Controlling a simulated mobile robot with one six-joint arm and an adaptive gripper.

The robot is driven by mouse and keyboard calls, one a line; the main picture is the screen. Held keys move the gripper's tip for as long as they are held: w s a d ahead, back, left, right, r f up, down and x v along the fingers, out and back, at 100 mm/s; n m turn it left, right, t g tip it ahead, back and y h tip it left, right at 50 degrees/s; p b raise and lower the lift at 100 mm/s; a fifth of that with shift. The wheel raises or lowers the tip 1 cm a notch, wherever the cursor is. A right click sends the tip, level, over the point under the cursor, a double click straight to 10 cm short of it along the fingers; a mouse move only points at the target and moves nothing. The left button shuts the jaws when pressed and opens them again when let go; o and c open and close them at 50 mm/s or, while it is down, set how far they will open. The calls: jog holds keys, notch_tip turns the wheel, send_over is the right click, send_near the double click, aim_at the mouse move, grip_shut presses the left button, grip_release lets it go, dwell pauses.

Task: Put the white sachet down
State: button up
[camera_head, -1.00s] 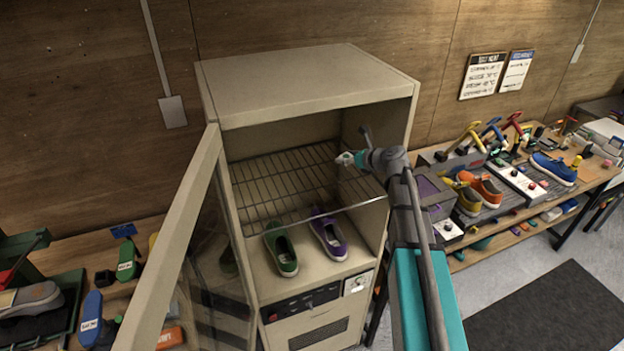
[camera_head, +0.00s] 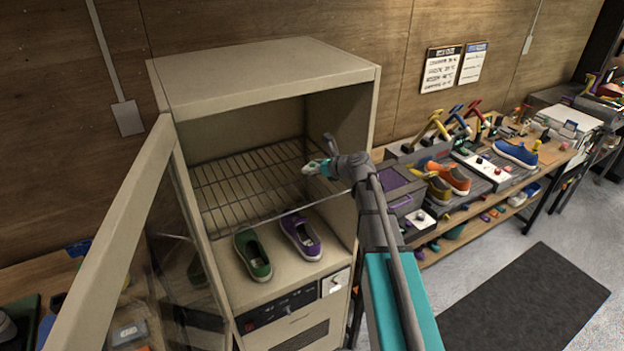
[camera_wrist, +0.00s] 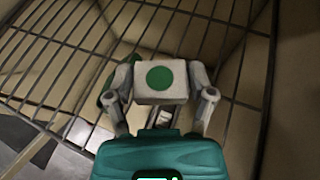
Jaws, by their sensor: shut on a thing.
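The white sachet (camera_wrist: 160,80) has a green round mark on its face. In the wrist view my gripper (camera_wrist: 163,96) is shut on it, one finger at each side. In the head view my gripper (camera_head: 312,168) is inside the open cabinet, near its right wall and close to the wire rack. The sachet shows there only as a small pale shape at the fingertips. I cannot tell whether it touches the rack.
The wire rack (camera_head: 235,190) looks bare. A green shoe (camera_head: 253,256) and a purple shoe (camera_head: 301,238) stand below it in the cabinet (camera_head: 265,75). The open glass door (camera_head: 110,235) stands at left. A crowded workbench (camera_head: 560,160) is at right.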

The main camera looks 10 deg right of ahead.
aim_at(314, 182)
jog(key=shift+f+b, duration=1.9)
jog(key=shift+f, duration=0.1)
jog(key=o, duration=1)
jog(key=shift+r, duration=0.2)
jog(key=shift+s+d+r, duration=0.1)
jog(key=shift+s+d, duration=0.15)
jog(key=p+v, duration=0.4)
jog(key=v, duration=0.5)
jog(key=shift+s+d+r, duration=0.1)
jog(key=shift+s+r, duration=0.1)
jog(key=shift+s, duration=0.1)
jog(key=shift+p+v, duration=0.3)
jog(key=shift+v, duration=0.5)
